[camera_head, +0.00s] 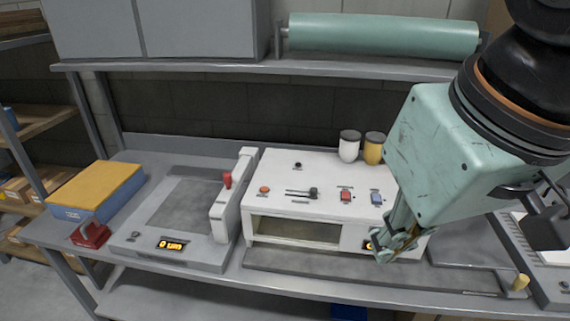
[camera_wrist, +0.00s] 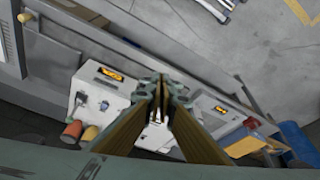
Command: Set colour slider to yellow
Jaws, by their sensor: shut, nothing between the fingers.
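A white control box (camera_head: 275,170) stands on the bench in the head view. A short dark slot with a black slider knob (camera_head: 313,192) lies on its top, between an orange button and the red and blue switches. I take this as the colour slider; its colour marks are too small to read. My gripper (camera_head: 384,256) is shut and empty, at the box's front right corner, apart from the slider. It partly hides a small yellow display. In the wrist view my gripper (camera_wrist: 160,95) points down with the white box (camera_wrist: 103,92) to its left.
A grey machine (camera_head: 185,215) with a raised side arm and a yellow display is left of the box. A yellow-and-blue box (camera_head: 98,192) sits far left. A shelf with a green roll (camera_head: 380,34) hangs above.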

